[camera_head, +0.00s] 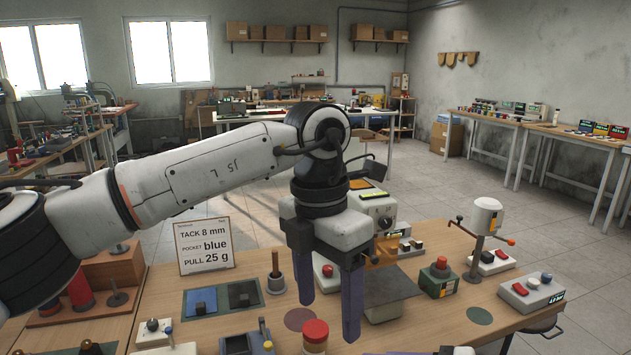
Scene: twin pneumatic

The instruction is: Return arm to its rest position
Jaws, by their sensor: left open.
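My left arm (215,165) comes in from the left and reaches over the wooden bench. My left gripper (328,316) hangs from it, fingers pointing down, above the middle of the bench (555,265). Its two dark purple fingers are apart, with nothing seen between them. They hide part of a grey machine (385,207) with an orange block behind them. My right gripper does not show.
A jar with a red lid (315,338) stands just below the fingers in the picture. A green box with a red button (438,278) stands right.

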